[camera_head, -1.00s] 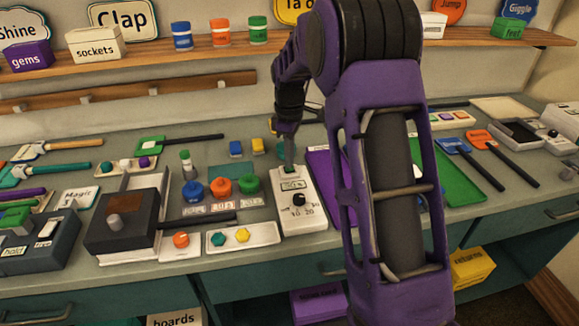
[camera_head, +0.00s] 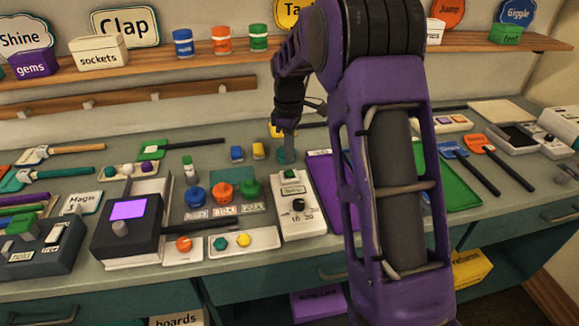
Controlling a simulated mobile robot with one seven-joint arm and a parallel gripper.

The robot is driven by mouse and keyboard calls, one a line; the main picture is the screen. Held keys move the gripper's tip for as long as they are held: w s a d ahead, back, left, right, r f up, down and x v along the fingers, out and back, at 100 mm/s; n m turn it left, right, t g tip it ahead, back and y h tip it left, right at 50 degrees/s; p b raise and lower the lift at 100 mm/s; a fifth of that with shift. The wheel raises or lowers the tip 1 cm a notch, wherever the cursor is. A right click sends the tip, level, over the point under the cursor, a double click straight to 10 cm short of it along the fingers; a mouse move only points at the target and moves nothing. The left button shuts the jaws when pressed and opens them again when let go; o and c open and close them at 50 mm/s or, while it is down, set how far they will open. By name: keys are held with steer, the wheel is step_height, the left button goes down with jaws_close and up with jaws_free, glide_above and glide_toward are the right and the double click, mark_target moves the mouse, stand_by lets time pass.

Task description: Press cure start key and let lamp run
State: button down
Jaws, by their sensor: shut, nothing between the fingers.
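A white control box (camera_head: 303,222) stands on the bench in the middle of the view, with a green key (camera_head: 290,174) near its far end and a black dial (camera_head: 298,205) nearer me. My gripper (camera_head: 286,158) is shut and empty, tip pointing down, just above and behind the green key. It looks apart from the key, though the exact gap is hard to judge. The dark lamp box (camera_head: 118,238) at left has a window (camera_head: 128,209) glowing purple. My arm hides part of the bench right of the control box.
Blue, orange and green pots (camera_head: 222,192) stand left of the control box. A white tray (camera_head: 262,240) with a green and a yellow piece lies in front of them. A purple tray (camera_head: 321,170) is close on the right. A shelf (camera_head: 180,58) runs above the bench.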

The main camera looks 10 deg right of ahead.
mark_target(289, 171)
steer(key=shift+r+p, duration=0.55)
steer(key=shift+r, duration=1.6)
